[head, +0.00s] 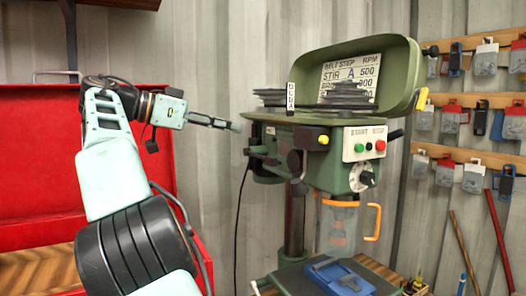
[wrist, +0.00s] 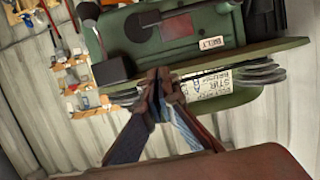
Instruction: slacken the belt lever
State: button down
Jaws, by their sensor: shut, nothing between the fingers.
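The green drill press (head: 330,145) stands right of my gripper with its belt cover tilted up. In the wrist view its side carries a label reading BELT (wrist: 211,43) and, beside it, a dark lever-like bar (wrist: 146,24). I take this bar for the belt lever; its exact position is unclear. My gripper (head: 238,127) points right, its tips just left of the green pulley housing. It also shows in the wrist view (wrist: 163,75), with the fingertips together and nothing between them. They overlap the housing edge in that picture, and I cannot tell whether they touch. The stepped pulleys (head: 347,95) are exposed.
A dark block (wrist: 115,70) projects from the machine's side. The front panel (head: 364,143) has start and stop buttons. A clear guard with an orange handle (head: 373,222) hangs below. A red cabinet (head: 35,130) stands left. Padlocks hang on racks (head: 468,101) at right.

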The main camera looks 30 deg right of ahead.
aim_at(259, 156)
jog(key=d+f, duration=0.6)
jog(key=d, duration=0.2)
jog(key=shift+s+d, duration=0.25)
jog(key=shift+d, duration=0.05)
jog(key=shift+f, duration=0.1)
jog(key=shift+f+b, duration=0.15)
jog(key=shift+b, duration=0.2)
